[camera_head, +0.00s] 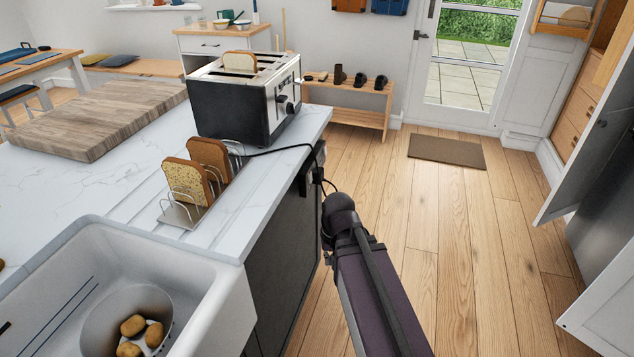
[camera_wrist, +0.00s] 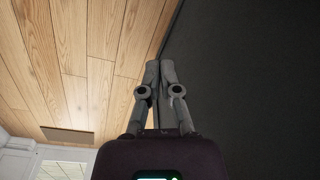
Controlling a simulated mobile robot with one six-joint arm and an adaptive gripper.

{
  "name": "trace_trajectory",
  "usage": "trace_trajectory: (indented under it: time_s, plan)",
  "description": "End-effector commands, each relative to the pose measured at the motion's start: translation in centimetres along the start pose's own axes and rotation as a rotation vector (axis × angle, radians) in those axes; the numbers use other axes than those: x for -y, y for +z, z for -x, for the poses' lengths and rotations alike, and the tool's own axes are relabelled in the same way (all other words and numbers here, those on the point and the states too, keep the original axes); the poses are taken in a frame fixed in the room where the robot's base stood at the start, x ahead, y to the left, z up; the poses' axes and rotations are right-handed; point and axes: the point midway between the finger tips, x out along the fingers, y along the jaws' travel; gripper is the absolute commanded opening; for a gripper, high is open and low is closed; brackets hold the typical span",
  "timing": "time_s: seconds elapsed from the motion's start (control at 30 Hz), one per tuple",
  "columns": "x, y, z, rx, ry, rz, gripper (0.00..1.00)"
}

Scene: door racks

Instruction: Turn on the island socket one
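The island socket (camera_head: 318,156) is a small dark fitting on the island's right side, just below the worktop edge. A black cord runs to it from the toaster (camera_head: 243,98). Its switch is too small to make out, and I cannot tell whether it is on. My gripper (camera_wrist: 160,68) shows in the wrist view with its two grey fingers together at the tips, empty, beside the island's dark side panel (camera_wrist: 245,80). In the head view my arm reaches up to just below and right of the socket, and the fingers are mostly hidden. The socket does not show in the wrist view.
The white worktop (camera_head: 110,190) carries a toast rack (camera_head: 180,215) with bread slices and a wooden board (camera_head: 100,115). A sink (camera_head: 215,300) is at the front left. The wooden floor (camera_head: 450,230) right of the island is clear. An open cabinet door (camera_head: 585,160) stands at the right.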

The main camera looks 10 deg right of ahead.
Motion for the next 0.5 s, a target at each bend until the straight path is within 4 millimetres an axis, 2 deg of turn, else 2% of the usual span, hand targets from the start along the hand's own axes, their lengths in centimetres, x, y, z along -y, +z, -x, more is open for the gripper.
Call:
trace_trajectory:
  time_s: [0.23,0.5]
  plan:
    - [0.1,-2.8,-0.7,0.018,-0.189,-0.270,0.00]
    - [-0.2,-6.6,-0.1,0.092,-0.455,-0.637,0.00]
